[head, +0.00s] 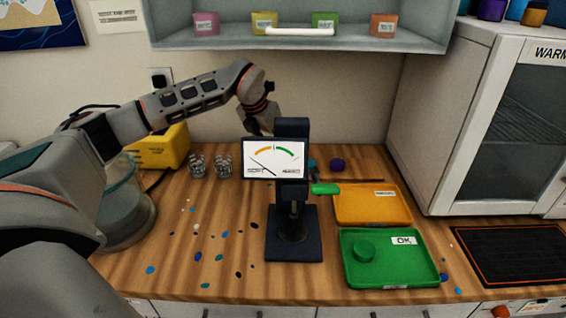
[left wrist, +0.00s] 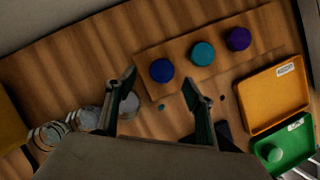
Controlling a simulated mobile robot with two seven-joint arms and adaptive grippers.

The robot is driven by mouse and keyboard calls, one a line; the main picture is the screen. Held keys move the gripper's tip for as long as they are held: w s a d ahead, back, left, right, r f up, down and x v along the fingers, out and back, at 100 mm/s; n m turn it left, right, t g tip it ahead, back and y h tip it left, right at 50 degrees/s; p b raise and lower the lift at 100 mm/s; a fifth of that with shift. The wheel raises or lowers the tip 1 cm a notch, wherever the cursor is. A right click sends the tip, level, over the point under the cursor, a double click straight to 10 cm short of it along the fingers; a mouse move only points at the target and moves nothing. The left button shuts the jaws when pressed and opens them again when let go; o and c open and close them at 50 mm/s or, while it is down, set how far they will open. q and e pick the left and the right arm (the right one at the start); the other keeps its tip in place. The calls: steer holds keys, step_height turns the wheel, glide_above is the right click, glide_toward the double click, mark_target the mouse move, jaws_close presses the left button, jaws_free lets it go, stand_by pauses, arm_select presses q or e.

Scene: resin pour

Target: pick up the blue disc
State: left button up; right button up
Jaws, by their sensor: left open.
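The blue disc (left wrist: 162,70) lies at the left end of a wooden board (left wrist: 189,69) in the left wrist view. A teal disc (left wrist: 202,53) and a purple disc (left wrist: 238,38) lie to its right in a row. In the head view the blue disc is hidden behind the gauge stand (head: 292,190); the purple disc (head: 337,165) and part of the teal disc (head: 312,163) show. My left gripper (left wrist: 159,88) is open and empty, with the blue disc ahead of the gap between its fingers. In the head view it hangs behind the gauge (head: 262,122). My right gripper is out of view.
The gauge stand rises close beside my left gripper. Right of it are an orange tray (head: 372,212) and a green tray (head: 388,277) holding a green disc (head: 363,251). Glass cups (head: 197,167) stand left; small coloured chips are scattered in front.

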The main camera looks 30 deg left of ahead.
arm_select(q)
steer(key=x, duration=0.6)
steer(key=shift+s+d, duration=0.25)
steer(key=c, duration=1.1)
